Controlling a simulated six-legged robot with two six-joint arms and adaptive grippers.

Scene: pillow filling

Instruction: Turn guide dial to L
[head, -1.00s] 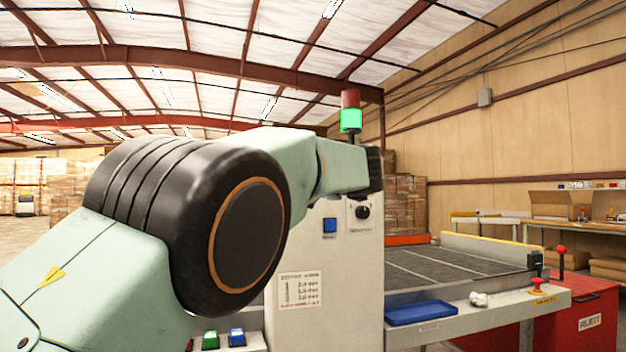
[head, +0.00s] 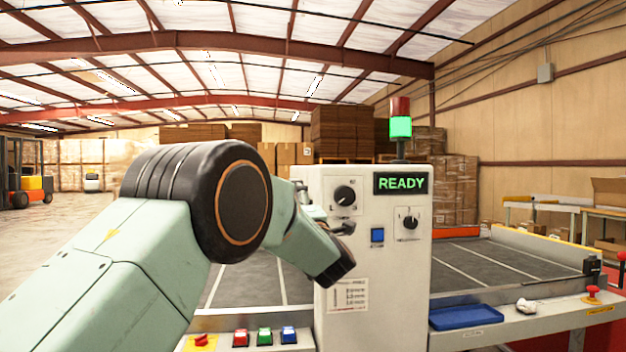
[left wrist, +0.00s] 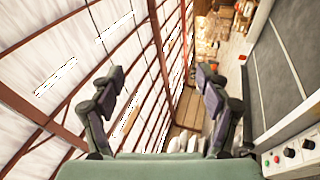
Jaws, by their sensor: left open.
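The white control box (head: 382,275) stands at the centre of the head view. A black dial (head: 344,196) with an L at its lower left sits on its upper left. A second black dial (head: 410,221) sits lower right, on another plate. Which way either dial points is too small to tell surely. My left arm reaches in front of the box's left side, its dark wrist below the first dial. My left gripper (left wrist: 160,85) is open and empty in the left wrist view, its fingers well apart. My right gripper is in neither view.
A green READY sign (head: 401,183) and a lit green lamp (head: 401,127) top the box. A blue button (head: 377,235) lies between the dials. Several coloured buttons (head: 264,336) line the front ledge. A blue tray (head: 465,317) lies right, before the grey conveyor (head: 500,262).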

